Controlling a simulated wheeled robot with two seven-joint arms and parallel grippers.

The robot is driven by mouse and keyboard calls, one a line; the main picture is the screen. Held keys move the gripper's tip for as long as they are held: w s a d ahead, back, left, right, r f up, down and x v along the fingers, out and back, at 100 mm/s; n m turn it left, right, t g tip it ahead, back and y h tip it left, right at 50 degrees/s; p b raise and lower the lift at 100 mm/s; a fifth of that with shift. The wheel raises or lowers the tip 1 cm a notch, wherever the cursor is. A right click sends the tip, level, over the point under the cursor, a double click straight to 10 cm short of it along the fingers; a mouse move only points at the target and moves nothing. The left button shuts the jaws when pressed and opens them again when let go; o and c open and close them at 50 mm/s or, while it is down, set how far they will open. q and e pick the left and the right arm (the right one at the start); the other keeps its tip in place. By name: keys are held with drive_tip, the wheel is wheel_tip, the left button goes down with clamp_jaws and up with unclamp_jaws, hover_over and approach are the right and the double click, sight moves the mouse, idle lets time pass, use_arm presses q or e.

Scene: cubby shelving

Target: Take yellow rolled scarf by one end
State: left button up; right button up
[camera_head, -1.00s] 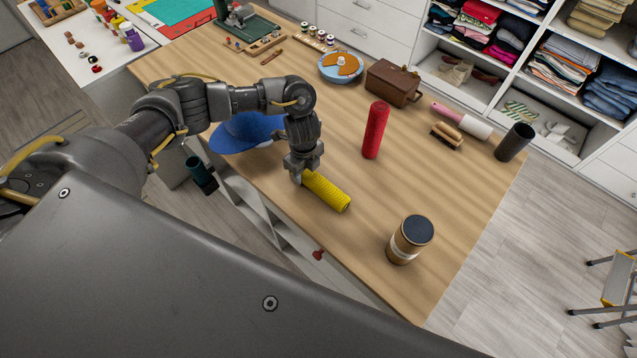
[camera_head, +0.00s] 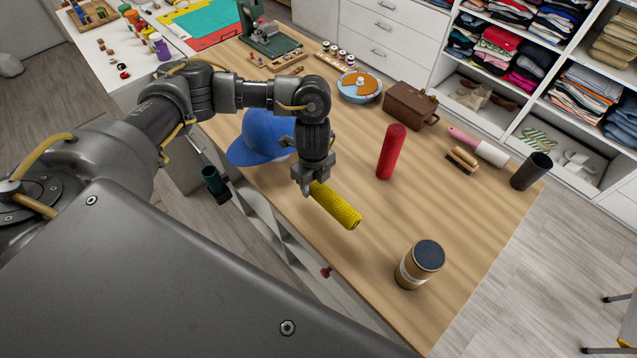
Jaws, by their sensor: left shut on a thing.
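The yellow rolled scarf (camera_head: 337,206) is a ribbed yellow roll near the front edge of the wooden table (camera_head: 470,235). My left gripper (camera_head: 312,190) comes down from above and is shut on the scarf's upper-left end. That end is hidden between the fingers. The rest of the roll points down and to the right, free of the gripper. I cannot tell whether the roll touches the table. My right gripper is not in view.
A blue cap (camera_head: 258,140) lies left of the gripper, partly behind the arm. A red roll (camera_head: 391,152) stands upright to the right. A dark-lidded jar (camera_head: 420,265) stands nearer the front. A brown case (camera_head: 410,106) is farther back. Bare tabletop lies between them.

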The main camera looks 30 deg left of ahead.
use_arm(q)
drive_tip(key=s+r+b, duration=0.1)
drive_tip(key=s+r, duration=0.5)
drive_tip(key=s, duration=0.5)
drive_tip(key=shift+r, duration=0.15)
